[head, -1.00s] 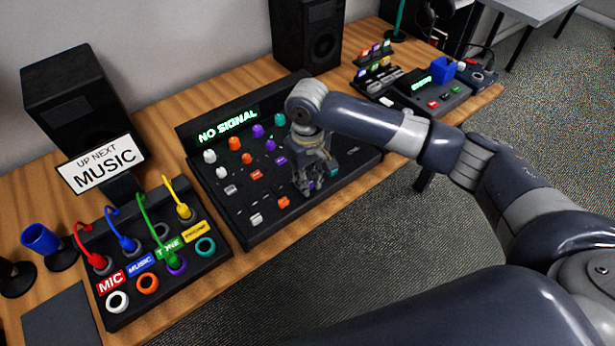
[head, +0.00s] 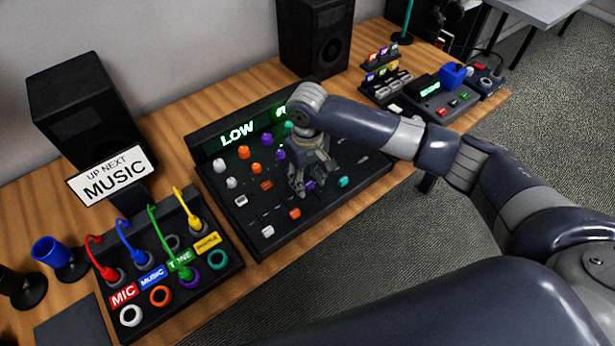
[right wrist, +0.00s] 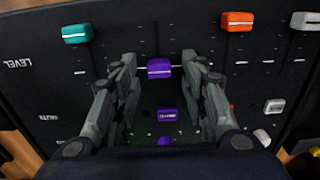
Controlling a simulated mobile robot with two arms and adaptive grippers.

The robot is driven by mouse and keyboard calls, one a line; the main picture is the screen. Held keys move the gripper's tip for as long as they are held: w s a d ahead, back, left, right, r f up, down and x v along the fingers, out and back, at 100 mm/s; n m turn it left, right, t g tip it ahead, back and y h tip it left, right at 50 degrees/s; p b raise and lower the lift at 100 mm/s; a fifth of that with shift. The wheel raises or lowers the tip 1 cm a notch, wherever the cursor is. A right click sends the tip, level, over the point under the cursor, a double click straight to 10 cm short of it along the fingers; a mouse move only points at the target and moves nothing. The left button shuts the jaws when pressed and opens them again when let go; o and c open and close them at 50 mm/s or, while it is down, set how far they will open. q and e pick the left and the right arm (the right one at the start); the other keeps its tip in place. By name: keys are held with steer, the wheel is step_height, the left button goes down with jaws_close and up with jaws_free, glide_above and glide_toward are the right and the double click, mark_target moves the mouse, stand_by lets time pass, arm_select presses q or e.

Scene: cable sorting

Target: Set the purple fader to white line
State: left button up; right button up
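The purple fader (right wrist: 159,70) lies between the two fingers of my right gripper (right wrist: 159,60) in the right wrist view. The fingers stand apart on either side of it, with gaps showing. In the head view the purple fader (head: 310,186) is partly hidden beside my right gripper (head: 299,190), which points down at the mixer (head: 330,205). White lines show in the neighbouring tracks, one below the teal fader (right wrist: 77,33) and one below the orange fader (right wrist: 237,22). The purple cap sits about level with them and its own line seems covered. My left gripper is out of view.
The teal (head: 343,182), orange (head: 295,213) and white (head: 267,231) faders stand close by. A purple button (right wrist: 167,115) lies between the fingers. The mixer display (head: 238,134) reads "LOW", partly blocked by my arm. A patch box with cables (head: 175,290) stands left.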

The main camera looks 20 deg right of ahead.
steer(key=shift+r, duration=0.3)
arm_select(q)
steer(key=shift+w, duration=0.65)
arm_select(e)
step_height(320, 180, up, 11)
steer(key=shift+r, duration=0.2)
